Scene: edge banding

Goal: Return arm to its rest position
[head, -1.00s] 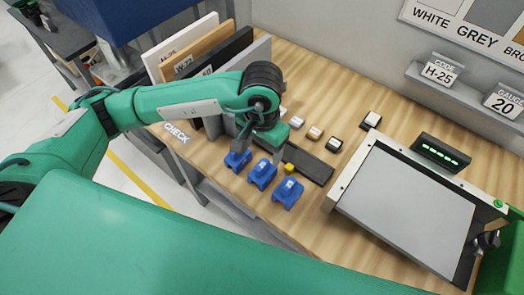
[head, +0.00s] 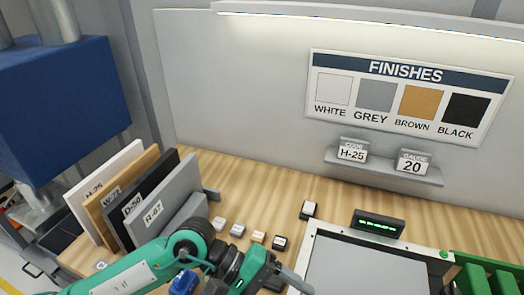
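My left arm (head: 125,275), green with black joints, comes in at the bottom left and reaches over the front of the bench. My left gripper (head: 285,277) is at the bottom edge of the head view, left of the grey panel. A grey finger shows there, but the rest is cut off or hidden, so I cannot tell its opening. A blue clamp-like piece (head: 184,283) shows partly beside the arm. My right gripper is not in view.
Upright boards in white, brown, black and grey (head: 165,200) stand at the left. Several small blocks (head: 258,237) lie mid-bench. A framed grey panel (head: 365,275) and a green display (head: 379,224) are at the right, with green bins (head: 485,265) beyond. Bare wood lies behind the blocks.

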